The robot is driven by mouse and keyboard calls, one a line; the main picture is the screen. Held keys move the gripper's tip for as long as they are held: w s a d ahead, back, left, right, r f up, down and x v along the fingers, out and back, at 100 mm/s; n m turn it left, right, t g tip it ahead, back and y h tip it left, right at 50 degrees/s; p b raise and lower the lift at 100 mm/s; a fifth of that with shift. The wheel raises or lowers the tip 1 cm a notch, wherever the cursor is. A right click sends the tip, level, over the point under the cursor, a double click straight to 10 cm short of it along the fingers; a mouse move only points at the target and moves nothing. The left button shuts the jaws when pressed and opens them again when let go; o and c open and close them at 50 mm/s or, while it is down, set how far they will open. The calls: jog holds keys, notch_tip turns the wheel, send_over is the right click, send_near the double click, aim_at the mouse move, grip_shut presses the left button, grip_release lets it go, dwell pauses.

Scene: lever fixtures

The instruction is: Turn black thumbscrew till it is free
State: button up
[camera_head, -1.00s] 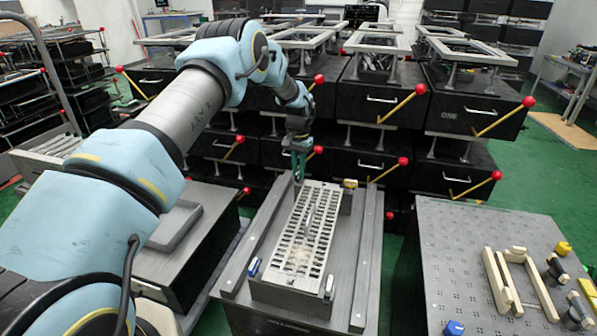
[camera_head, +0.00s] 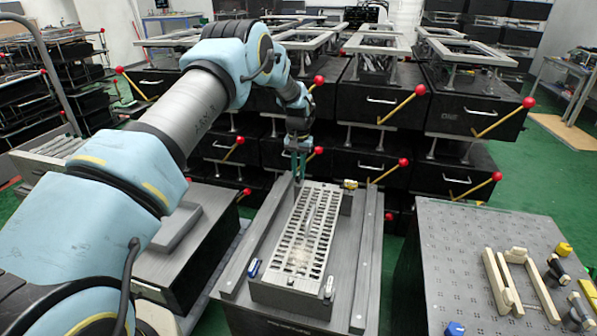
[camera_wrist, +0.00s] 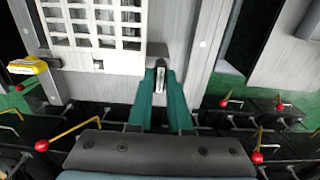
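The black thumbscrew (camera_wrist: 160,69) is in the wrist view, at the end edge of the pale slotted grid plate (camera_wrist: 100,60). It looks dark with a lighter face, and its narrow tab stands between my finger tips. My gripper (camera_wrist: 160,82) has two teal fingers, one on each side of the tab, with no clear gap seen. In the head view my gripper (camera_head: 298,180) points down at the far left corner of the grid plate (camera_head: 283,262). The thumbscrew is too small and hidden there to make out.
Metal rails (camera_head: 367,260) flank the plate. Black boxes with red-knobbed levers (camera_head: 403,161) stand close behind. A perforated table (camera_head: 450,250) is at right.

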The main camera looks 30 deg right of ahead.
aim_at(298, 173)
jog(key=o, duration=0.5)
jog(key=shift+c, duration=0.2)
notch_tip(298, 173, up, 11)
dwell(0.6)
jog(key=s+a+r+n, duration=0.15)
jog(key=a+r, duration=0.25)
jog(key=a, duration=0.9)
jog(key=s+a+r+n, duration=0.15)
jog(key=a+r, duration=0.25)
jog(key=a, duration=0.9)
jog(key=s+a+n+t, duration=0.2)
jog(key=s+a+n, duration=0.3)
jog(key=s+a, duration=1.3)
notch_tip(298, 173, up, 14)
jog(key=w+p, duration=0.1)
jog(key=p, duration=1.3)
jog(key=shift+a+m, duration=0.3)
jog(key=shift+a, duration=0.1)
